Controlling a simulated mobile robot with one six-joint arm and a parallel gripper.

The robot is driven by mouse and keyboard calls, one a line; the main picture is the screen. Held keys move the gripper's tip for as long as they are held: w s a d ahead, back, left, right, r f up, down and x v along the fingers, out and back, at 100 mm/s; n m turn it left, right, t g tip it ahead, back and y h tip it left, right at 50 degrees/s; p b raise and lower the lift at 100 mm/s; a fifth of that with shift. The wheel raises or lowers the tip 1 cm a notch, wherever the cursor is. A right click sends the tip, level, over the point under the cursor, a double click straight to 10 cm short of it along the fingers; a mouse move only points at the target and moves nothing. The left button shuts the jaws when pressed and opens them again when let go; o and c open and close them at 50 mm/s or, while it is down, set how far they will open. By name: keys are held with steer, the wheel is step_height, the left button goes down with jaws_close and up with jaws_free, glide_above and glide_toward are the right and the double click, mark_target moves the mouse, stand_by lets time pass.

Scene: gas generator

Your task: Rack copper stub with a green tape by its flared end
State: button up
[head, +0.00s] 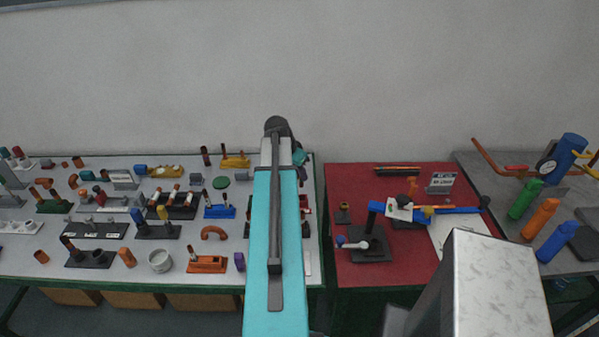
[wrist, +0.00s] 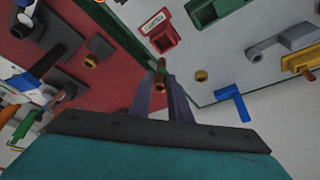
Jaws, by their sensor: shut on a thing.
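In the wrist view, my gripper (wrist: 160,88) is shut on a small copper stub (wrist: 160,66) with a green band of tape. The stub sticks out between the fingertips, held above the edge where the red bench meets the grey bench. Which end is flared is too small to tell. In the head view my own arm hides the gripper and the stub. Several racks stand on the grey bench, among them an orange one (head: 207,264), a blue one (head: 218,211) and a yellow one (head: 236,162). I cannot tell which rack matches the stub.
The red bench (head: 345,185) holds a black stand (head: 368,243) with a blue arm.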

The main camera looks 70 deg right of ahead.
stand_by(0.3)
steer(key=shift+a+f+b, duration=0.1)
steer(key=shift+f+b, duration=1.55)
steer(key=shift+f, duration=0.75)
steer(key=shift+f+b, duration=1.6)
steer(key=shift+f, duration=0.5)
stand_by(0.4)
steer(key=o, duration=1)
steer(key=shift+r, duration=0.15)
steer(key=shift+b+v, duration=1.6)
steer(key=shift+v, duration=5.15)
steer(key=shift+w+r, duration=0.1)
